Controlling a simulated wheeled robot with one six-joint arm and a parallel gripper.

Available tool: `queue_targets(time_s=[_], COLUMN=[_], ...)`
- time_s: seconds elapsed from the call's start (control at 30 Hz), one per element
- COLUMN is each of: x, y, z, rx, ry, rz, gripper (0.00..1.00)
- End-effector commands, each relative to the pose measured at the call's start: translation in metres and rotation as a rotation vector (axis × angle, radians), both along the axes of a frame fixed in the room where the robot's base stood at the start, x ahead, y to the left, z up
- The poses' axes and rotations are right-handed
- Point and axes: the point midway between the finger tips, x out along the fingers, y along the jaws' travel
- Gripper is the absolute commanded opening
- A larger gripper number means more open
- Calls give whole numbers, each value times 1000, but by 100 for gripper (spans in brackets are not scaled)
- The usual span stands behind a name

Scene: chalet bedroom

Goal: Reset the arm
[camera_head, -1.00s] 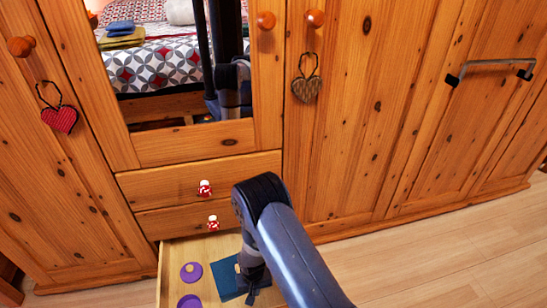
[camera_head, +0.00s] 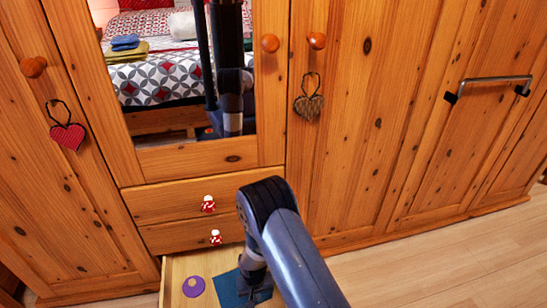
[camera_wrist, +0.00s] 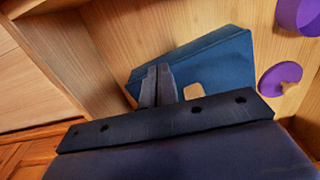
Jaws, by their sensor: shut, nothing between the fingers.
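My gripper (camera_wrist: 158,86) is shut and empty in the wrist view, its two fingers together in front of a dark blue flat box-like thing (camera_wrist: 210,60). The blue thing lies in an open wooden drawer (camera_head: 176,283) at the bottom of the wardrobe, and shows in the head view (camera_head: 228,290) too. In the head view my arm reaches down over the drawer. The fingertips are hidden there behind my arm. I cannot tell whether the fingers touch the blue thing.
A purple disc (camera_head: 194,286) lies in the drawer left of the blue thing. Another purple round thing (camera_wrist: 300,14) shows in the wrist view. Two closed drawers with red-and-white knobs (camera_head: 208,204) sit above. The wooden wardrobe (camera_head: 370,130) stands close ahead. Floor (camera_head: 440,262) is clear at right.

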Motion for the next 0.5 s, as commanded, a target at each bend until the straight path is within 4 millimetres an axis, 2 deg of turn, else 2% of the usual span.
queue_targets(time_s=[0.03,0.27,0.3,0.33,0.5], x=[2,8,8,5,1], y=[-2,-7,-8,-7,-2], z=[16,59,58,40,6], rx=[0,0,0,-2,-2], ry=[-1,-1,1,5,3], rz=[-2,-3,-2,-1,0], gripper=[0,0,0,0,0])
